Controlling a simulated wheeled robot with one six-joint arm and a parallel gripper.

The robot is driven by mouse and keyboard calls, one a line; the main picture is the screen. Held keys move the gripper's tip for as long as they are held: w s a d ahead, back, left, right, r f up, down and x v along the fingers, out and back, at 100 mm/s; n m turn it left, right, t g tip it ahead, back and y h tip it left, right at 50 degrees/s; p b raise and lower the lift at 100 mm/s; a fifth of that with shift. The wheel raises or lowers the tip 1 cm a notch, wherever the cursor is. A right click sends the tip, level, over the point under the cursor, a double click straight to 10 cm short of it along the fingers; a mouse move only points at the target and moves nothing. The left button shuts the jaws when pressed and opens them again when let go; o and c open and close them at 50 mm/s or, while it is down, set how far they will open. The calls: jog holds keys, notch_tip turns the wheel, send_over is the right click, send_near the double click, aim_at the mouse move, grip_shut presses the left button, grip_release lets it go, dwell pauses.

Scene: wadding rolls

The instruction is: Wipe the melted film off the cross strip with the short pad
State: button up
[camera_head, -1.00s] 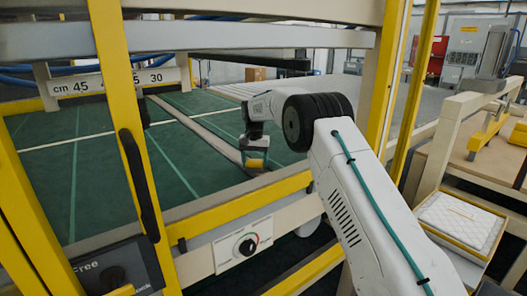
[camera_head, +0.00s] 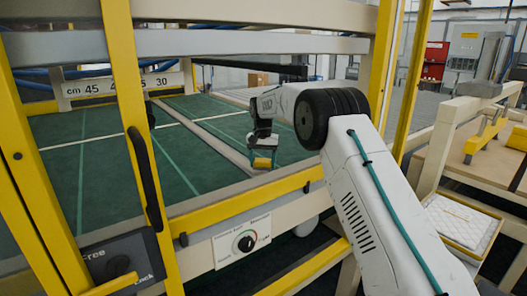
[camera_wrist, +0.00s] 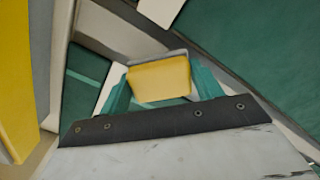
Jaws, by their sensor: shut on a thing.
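My gripper (camera_head: 263,154) reaches through the yellow frame opening, low over the green bed. Its teal fingers (camera_wrist: 160,90) are shut on the short pad (camera_wrist: 158,79), a yellow block with a grey edge. The pad also shows small in the head view (camera_head: 262,163). A long grey-brown strip (camera_head: 219,146), which may be the cross strip, runs across the green bed just left of the pad. I cannot tell whether the pad touches it. I cannot make out melted film in either view.
The yellow front rail (camera_head: 240,201) and yellow upright (camera_head: 136,130) border the opening around my arm. A cream beam (camera_head: 260,14) passes above. A dial panel (camera_head: 242,241) is below the rail. A tray with a white quilted pad (camera_head: 460,222) stands at right.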

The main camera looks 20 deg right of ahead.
jog(key=shift+d+r, duration=0.1)
jog(key=shift+r, duration=2.25)
